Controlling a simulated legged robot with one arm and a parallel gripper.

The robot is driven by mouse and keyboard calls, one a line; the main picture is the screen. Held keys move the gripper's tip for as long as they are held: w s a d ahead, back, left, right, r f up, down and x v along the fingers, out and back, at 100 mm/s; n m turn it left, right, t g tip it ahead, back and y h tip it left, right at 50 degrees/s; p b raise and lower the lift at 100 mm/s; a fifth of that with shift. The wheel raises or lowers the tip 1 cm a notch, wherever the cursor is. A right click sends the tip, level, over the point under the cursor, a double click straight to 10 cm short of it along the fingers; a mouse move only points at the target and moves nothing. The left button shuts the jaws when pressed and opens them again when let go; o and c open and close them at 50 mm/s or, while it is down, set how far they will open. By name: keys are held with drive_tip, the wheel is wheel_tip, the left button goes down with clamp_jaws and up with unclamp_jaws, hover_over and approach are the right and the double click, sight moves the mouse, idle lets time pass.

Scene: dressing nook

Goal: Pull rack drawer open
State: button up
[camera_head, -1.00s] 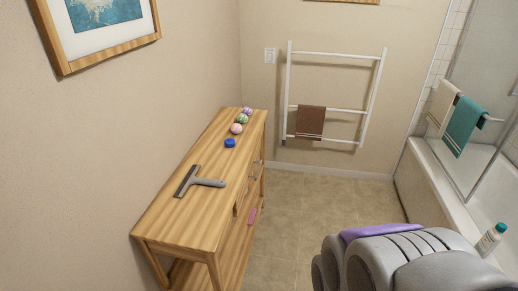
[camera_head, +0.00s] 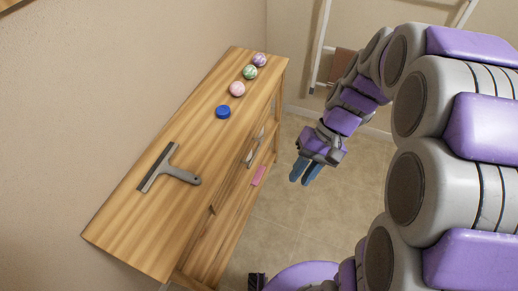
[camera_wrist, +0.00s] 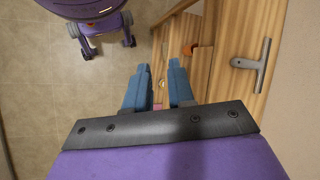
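The wooden rack (camera_head: 150,215) stands along the left wall in the head view. Its drawer front faces right and is seen at a steep angle, with metal handles (camera_head: 249,156) on it. I cannot tell exactly how far any drawer stands out. My gripper (camera_head: 300,178) hangs over the floor to the right of the rack, apart from it, blue fingers pointing down. In the wrist view the two blue fingers (camera_wrist: 160,68) are apart with nothing held between them. The rack (camera_wrist: 225,88) shows beyond and to the right of them there.
On the rack top are a squeegee (camera_head: 172,174), a blue round item (camera_head: 223,112) and a row of coloured balls (camera_head: 237,89). A pink item (camera_head: 258,175) sits lower on the rack. A white towel rail (camera_head: 318,60) is on the back wall. Floor (camera_head: 270,215) beside the rack is clear.

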drive_tip(key=w+d+f+t+y+p, duration=0.15)
drive_tip(key=w+f+y, duration=0.25)
drive_tip(key=w+f, duration=0.55)
drive_tip(key=w+d+f+y+p, duration=0.15)
drive_tip(key=w+f+y, duration=0.35)
drive_tip(key=w, duration=0.8)
drive_tip(key=t+y+p, duration=0.2)
approach(257, 151)
drive_tip(key=a+f+b, duration=0.1)
drive_tip(key=a, duration=0.2)
drive_tip(key=a+b, duration=0.1)
drive_tip(key=a, duration=0.2)
drive_tip(key=a+f+b, duration=0.1)
drive_tip(key=a, duration=0.3)
drive_tip(key=shift+s+f, duration=0.1)
drive_tip(key=shift+f, duration=0.2)
drive_tip(key=shift+c, duration=0.3)
clamp_jaws()
